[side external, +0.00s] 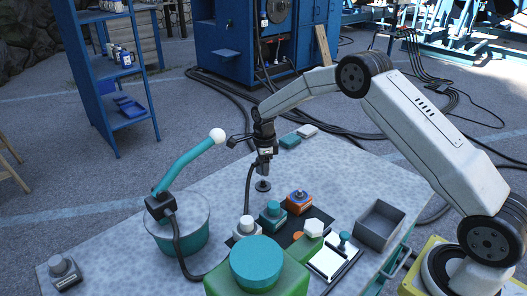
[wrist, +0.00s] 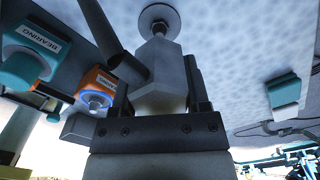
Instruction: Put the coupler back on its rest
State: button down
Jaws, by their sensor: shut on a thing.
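My gripper (side external: 264,150) is above the far part of the speckled grey table, pointing down. In the wrist view its fingers (wrist: 160,98) are shut on a pale grey faceted coupler (wrist: 157,65). A dark cable (wrist: 100,28) runs off the coupler; in the side view the cable (side external: 248,190) hangs to the table. A small round disc with a short stem (side external: 263,186) stands on the table just below the gripper; it also shows beyond the coupler in the wrist view (wrist: 158,14). It may be the rest. I cannot tell whether the coupler touches it.
A teal block marked BEARING (wrist: 27,55) and an orange block (wrist: 97,88) stand nearby. A teal drum (side external: 256,262) is in front. A grey bin (side external: 378,222) is at right.

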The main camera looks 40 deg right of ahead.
jog(key=shift+f, duration=2.55)
grip_release()
jog(key=shift+r, duration=0.1)
jog(key=shift+r, duration=3.75)
